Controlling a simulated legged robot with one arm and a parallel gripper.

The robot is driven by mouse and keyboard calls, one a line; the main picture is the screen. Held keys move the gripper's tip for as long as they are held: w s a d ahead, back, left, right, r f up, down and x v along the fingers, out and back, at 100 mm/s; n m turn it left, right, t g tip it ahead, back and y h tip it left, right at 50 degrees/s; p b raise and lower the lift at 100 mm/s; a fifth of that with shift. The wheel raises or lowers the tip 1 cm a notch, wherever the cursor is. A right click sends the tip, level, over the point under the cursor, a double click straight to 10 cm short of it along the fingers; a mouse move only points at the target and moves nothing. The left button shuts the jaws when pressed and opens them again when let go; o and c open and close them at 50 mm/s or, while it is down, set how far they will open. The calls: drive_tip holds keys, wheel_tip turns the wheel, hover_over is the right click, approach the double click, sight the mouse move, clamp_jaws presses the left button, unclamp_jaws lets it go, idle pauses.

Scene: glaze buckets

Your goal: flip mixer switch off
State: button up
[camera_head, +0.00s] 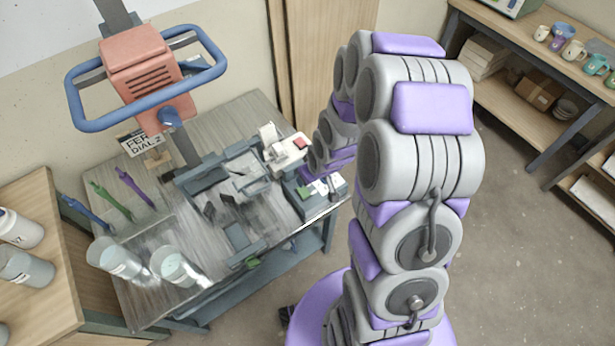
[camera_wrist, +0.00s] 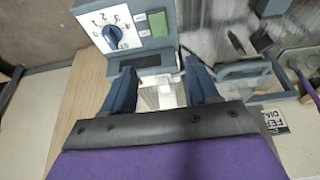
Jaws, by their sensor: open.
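The mixer (camera_head: 143,75), with a salmon-red head and blue loop handle, stands over the grey bench at the left in the head view. A small white box with a red switch-like part (camera_head: 300,143) sits near its right end, beside my arm's end. In the wrist view, a control panel (camera_wrist: 131,36) shows a blue dial (camera_wrist: 113,36) and green patches (camera_wrist: 158,23). My gripper (camera_wrist: 160,78) is open, its fingers just below the panel. A white piece (camera_wrist: 166,97) shows between them; I cannot tell whether they touch it. The switch position is unclear.
Clear containers (camera_head: 178,268) and coloured stick-like tools (camera_head: 136,187) are on the bench's left side. A sign (camera_head: 140,142) is behind them. Shelves with mugs (camera_head: 573,50) and boxes stand at the right. The floor at the right is open.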

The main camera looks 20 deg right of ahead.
drive_tip(key=shift+v, duration=1.4)
drive_tip(key=shift+w, duration=0.1)
drive_tip(key=s+a+r+m+g, duration=0.1)
drive_tip(key=s+r+g, duration=0.2)
drive_tip(key=s+r, duration=0.8)
drive_tip(key=s+a+r+m+g+h, duration=0.1)
drive_tip(key=s+r+m+g, duration=0.1)
drive_tip(key=s+r, duration=0.9)
drive_tip(key=s, duration=0.6)
drive_tip(key=shift+s+r+m+g, duration=0.2)
drive_tip(key=shift+m+g, duration=0.1)
drive_tip(key=shift+g, duration=0.1)
drive_tip(key=shift+o, duration=0.4)
